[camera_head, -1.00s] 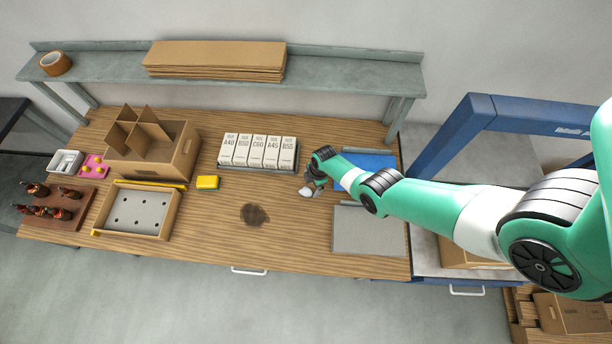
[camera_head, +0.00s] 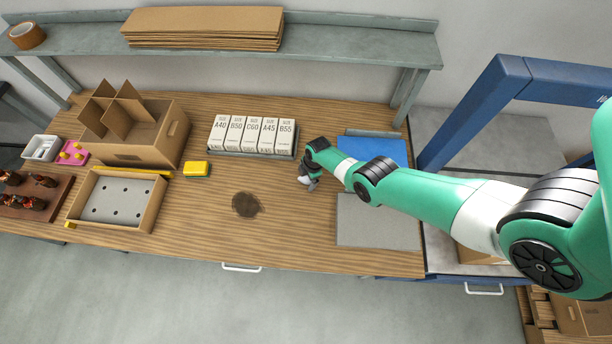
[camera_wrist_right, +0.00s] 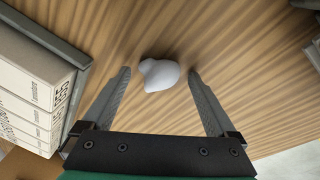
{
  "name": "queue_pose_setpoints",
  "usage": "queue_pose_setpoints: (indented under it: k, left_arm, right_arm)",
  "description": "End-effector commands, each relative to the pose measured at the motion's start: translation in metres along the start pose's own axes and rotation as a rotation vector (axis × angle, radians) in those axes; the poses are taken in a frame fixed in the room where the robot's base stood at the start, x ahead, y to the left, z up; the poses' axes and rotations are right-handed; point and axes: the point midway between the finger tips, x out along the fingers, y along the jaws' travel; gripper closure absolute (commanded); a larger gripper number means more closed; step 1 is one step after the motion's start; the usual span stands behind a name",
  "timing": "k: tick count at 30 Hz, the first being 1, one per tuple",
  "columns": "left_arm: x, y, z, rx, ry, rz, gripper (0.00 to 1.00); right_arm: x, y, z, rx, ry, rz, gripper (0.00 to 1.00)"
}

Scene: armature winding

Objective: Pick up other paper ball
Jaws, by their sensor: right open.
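A white crumpled paper ball (camera_wrist_right: 160,74) lies on the wooden table, seen in the right wrist view. My right gripper (camera_wrist_right: 160,82) is open, with one finger on each side of the ball and visible gaps to both. My left gripper is not in view.
A row of white labelled boxes (camera_head: 250,134) in a grey tray stands close beside my right gripper. A grey mat (camera_head: 376,222) and a blue sheet (camera_head: 375,149) lie to its right.

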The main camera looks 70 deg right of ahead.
Motion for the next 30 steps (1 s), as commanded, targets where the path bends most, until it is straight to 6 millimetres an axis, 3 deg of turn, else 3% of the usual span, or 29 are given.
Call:
queue_pose_setpoints:
  k: [6,7,21,30]
  left_arm:
    - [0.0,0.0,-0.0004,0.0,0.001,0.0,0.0]
    - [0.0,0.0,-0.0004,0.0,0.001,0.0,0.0]
    - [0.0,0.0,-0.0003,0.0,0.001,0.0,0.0]
    - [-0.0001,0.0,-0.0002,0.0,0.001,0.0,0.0]
  right_arm:
    - [-0.0002,0.0005,-0.0004,0.0,0.0,0.001,0.07]
    - [-0.0002,0.0005,-0.0004,0.0,0.0,0.001,0.11]
    - [0.0,0.0002,-0.0003,0.0,0.0,0.0,0.96]
    - [0.0001,0.0,-0.0002,0.0,0.0,0.0,0.98]
